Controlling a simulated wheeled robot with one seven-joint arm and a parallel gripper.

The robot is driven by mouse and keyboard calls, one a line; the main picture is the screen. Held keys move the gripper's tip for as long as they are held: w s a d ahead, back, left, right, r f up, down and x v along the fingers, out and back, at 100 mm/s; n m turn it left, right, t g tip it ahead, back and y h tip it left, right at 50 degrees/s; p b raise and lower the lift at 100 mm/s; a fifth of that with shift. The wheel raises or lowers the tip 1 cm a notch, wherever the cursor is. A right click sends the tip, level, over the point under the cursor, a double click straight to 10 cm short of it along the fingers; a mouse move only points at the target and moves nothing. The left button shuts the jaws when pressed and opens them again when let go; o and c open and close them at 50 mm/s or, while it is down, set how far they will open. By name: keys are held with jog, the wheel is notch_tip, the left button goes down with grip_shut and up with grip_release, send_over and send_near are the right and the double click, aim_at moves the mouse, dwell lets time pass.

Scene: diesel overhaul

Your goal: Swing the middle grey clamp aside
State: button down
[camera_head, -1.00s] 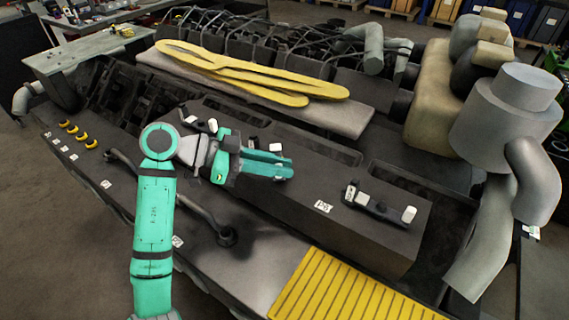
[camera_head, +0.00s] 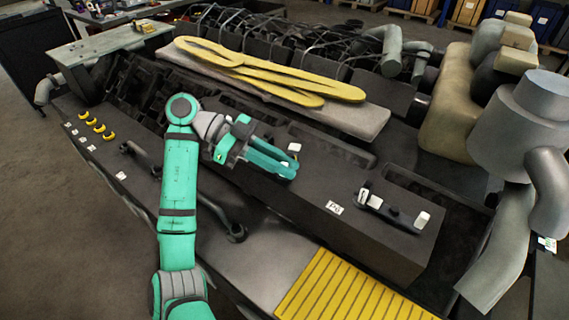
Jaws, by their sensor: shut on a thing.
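My gripper (camera_head: 285,164), teal, reaches over the dark engine block from the left, its fingers pointing right. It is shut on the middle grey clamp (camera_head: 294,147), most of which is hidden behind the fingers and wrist. A pale end of the clamp shows just beyond the upper finger. Where exactly the fingers hold it cannot be told. Another grey clamp (camera_head: 392,211) lies on the block to the right, with a white piece at each end, apart from my gripper.
A yellow sling (camera_head: 270,75) lies on a padded board behind the block. A white label (camera_head: 334,208) is on the block. Yellow slatted plate (camera_head: 350,290) is in front. Large grey pipes (camera_head: 520,130) stand at the right. Several yellow rings (camera_head: 95,122) are at the left.

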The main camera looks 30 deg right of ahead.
jog(key=shift+f, duration=0.1)
jog(key=c, duration=1.7)
grip_release()
jog(key=shift+w, duration=0.1)
jog(key=shift+a, duration=0.15)
jog(key=v, duration=1)
jog(key=shift+w+a, duration=0.15)
jog(key=shift+w, duration=0.1)
